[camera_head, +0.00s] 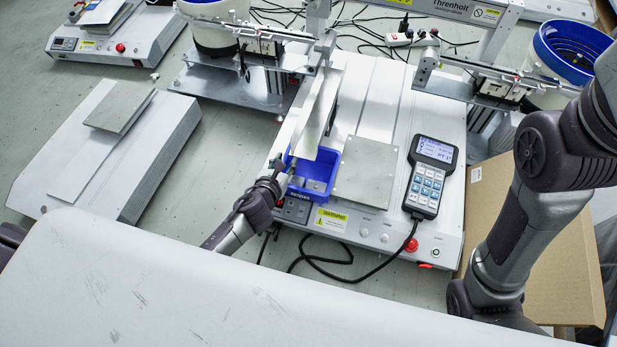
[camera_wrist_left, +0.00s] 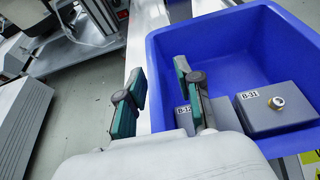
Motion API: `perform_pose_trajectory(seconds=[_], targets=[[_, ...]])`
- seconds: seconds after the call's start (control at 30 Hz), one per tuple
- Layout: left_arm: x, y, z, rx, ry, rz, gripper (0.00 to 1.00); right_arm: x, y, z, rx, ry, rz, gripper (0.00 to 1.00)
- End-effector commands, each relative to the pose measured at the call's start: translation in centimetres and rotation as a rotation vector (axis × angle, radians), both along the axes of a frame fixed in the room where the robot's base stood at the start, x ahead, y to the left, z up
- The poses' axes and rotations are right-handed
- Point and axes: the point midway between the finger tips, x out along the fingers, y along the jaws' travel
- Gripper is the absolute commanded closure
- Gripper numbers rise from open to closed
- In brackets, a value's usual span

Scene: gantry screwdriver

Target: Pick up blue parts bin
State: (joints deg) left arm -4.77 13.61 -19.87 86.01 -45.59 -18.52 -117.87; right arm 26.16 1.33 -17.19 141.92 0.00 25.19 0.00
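The blue parts bin (camera_head: 322,165) sits on the front left of the white gantry machine's base, in the middle of the head view. It fills the right of the left wrist view (camera_wrist_left: 230,55) and holds grey blocks, with labels reading like B-31 and B-15. My left gripper (camera_head: 284,166) is at the bin's left side. In the left wrist view my left gripper (camera_wrist_left: 160,72) is open, with one teal-padded finger outside the bin's left wall and the other over its inside. A gap shows between the fingers; contact with the wall cannot be told. My right gripper is out of view.
A grey plate (camera_head: 366,172) lies right of the bin, then a handheld control pendant (camera_head: 433,165). A red button (camera_head: 411,245) is on the front panel. The gantry's rails stand behind. A cardboard box (camera_head: 540,255) is at right, beyond my right arm.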

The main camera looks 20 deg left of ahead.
Motion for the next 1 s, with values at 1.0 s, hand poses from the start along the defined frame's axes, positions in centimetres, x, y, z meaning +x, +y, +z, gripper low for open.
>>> perform_pose_trajectory(seconds=[1.0], targets=[[0.25, 0.17, 0.13, 0.003, 0.002, 0.000, 1.00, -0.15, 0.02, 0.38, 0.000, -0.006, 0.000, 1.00]])
